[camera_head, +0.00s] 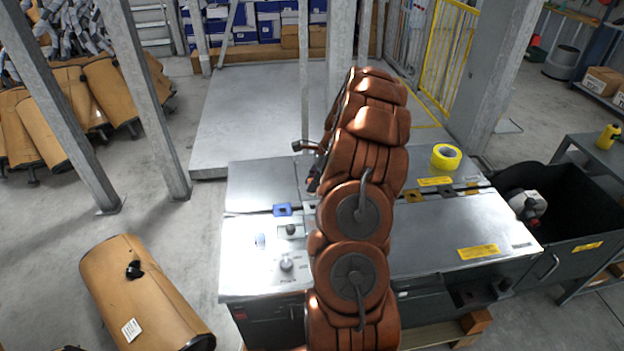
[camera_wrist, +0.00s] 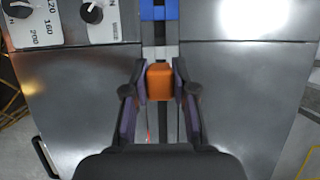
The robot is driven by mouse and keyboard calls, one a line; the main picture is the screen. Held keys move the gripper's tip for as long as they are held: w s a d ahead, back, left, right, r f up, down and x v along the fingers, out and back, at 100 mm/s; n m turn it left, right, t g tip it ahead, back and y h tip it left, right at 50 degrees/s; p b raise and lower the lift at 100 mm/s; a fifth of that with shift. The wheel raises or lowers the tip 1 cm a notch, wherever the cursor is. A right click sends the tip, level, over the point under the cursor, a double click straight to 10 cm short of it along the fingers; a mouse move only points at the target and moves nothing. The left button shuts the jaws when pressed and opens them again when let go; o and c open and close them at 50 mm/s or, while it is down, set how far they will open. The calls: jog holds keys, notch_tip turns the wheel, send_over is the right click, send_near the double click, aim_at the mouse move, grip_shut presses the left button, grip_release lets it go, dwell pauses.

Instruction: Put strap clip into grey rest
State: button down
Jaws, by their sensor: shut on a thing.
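In the wrist view my gripper (camera_wrist: 160,88) is shut on a small orange block (camera_wrist: 160,80), which I take to be the strap clip. One finger pad is on each side of it. Just beyond the clip, in the seam between two metal panels, is a light grey piece (camera_wrist: 161,52), likely the grey rest. The clip appears above the seam, short of the grey piece in the picture; its height cannot be told. In the head view my own arm hides the gripper and the clip.
A blue holder (camera_head: 282,210) sits in the seam of the metal bench (camera_head: 450,220), beyond the grey piece. Control knobs (camera_head: 287,264) stand near it. Yellow tape (camera_head: 446,156) lies at the bench's back right. A black bin (camera_head: 570,205) stands at the right end.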

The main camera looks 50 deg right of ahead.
jog(key=shift+f, duration=0.15)
dwell(0.3)
jog(key=shift+f+b, duration=1.4)
jog(key=shift+f, duration=1.35)
jog(key=shift+p, duration=0.8)
jog(key=shift+f, duration=0.45)
dwell(0.6)
jog(key=c, duration=0.9)
grip_release()
jog(key=shift+o, duration=0.2)
jog(key=shift+r, duration=0.1)
jog(key=v, duration=1.2)
